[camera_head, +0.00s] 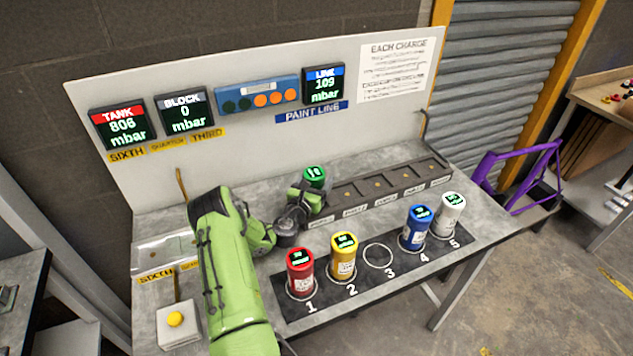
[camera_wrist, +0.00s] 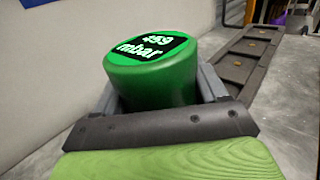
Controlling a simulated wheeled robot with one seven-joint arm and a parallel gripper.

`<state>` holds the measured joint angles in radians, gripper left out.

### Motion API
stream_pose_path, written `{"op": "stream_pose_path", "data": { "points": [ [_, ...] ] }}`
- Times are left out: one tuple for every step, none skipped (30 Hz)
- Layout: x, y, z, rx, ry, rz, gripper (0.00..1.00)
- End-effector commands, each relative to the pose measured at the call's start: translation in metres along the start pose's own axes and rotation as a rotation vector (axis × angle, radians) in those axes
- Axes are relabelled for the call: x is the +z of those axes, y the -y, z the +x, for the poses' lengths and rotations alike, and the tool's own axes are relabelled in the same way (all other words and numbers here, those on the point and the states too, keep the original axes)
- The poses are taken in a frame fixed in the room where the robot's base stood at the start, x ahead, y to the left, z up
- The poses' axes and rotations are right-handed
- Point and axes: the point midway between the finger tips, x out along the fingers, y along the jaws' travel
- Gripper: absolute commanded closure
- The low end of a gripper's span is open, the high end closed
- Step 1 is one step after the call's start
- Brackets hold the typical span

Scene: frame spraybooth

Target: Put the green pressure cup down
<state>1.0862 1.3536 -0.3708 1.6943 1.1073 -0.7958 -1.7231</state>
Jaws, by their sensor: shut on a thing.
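The green pressure cup (camera_head: 315,176) shows at the back of the bench, at the left end of the dark slotted rail. In the wrist view the green cup (camera_wrist: 155,80) is upright, and its top display reads 459 mbar. My gripper (camera_head: 308,196) is shut around the cup's sides; it also shows in the wrist view (camera_wrist: 160,105). The cup's base is hidden, so I cannot tell whether it touches the surface. Position 3 (camera_head: 378,256) on the dark numbered strip is an empty ring.
A red cup (camera_head: 300,273) stands at 1, a yellow cup (camera_head: 343,258) at 2, a blue cup (camera_head: 416,229) at 4 and a white cup (camera_head: 450,216) at 5. The slotted rail (camera_head: 390,187) has several empty square slots.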

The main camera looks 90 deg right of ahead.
Motion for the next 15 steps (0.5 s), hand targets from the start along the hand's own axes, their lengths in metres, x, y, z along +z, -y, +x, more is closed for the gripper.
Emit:
{"op": "stream_pose_path", "data": {
  "points": [
    [-0.0011,-0.0003,0.0003,0.001,0.004,-0.001,0.97],
    [-0.0033,-0.0003,-0.0002,0.001,-0.001,0.0,0.26],
    [-0.0025,-0.0001,-0.0002,0.0,-0.001,0.0,0.2],
    [-0.0023,-0.0001,-0.0002,0.0,-0.001,0.0,0.16],
    [-0.0022,-0.0001,-0.0001,0.0,-0.001,0.0,0.11],
    [-0.0021,-0.0001,-0.0001,0.0,-0.001,0.0,0.05],
    [-0.002,-0.0001,-0.0001,0.0,-0.001,0.0,0.02],
    [-0.002,-0.0001,-0.0001,0.0,-0.001,0.0,0.02],
    [-0.0019,-0.0001,-0.0001,0.0,-0.001,0.0,0.02],
    [-0.0019,-0.0001,-0.0001,0.0,-0.001,0.0,0.02],
    [-0.0019,-0.0001,-0.0001,0.0,-0.001,0.0,0.02],
    [-0.0019,-0.0001,-0.0001,0.0,-0.001,0.0,0.02],
    [-0.0019,-0.0001,-0.0001,0.0,-0.001,0.0,0.02],
    [-0.0016,-0.0001,-0.0001,0.0,-0.001,0.0,0.02],
    [-0.0004,0.0,-0.0001,0.0,-0.001,0.0,0.02]
  ]
}}
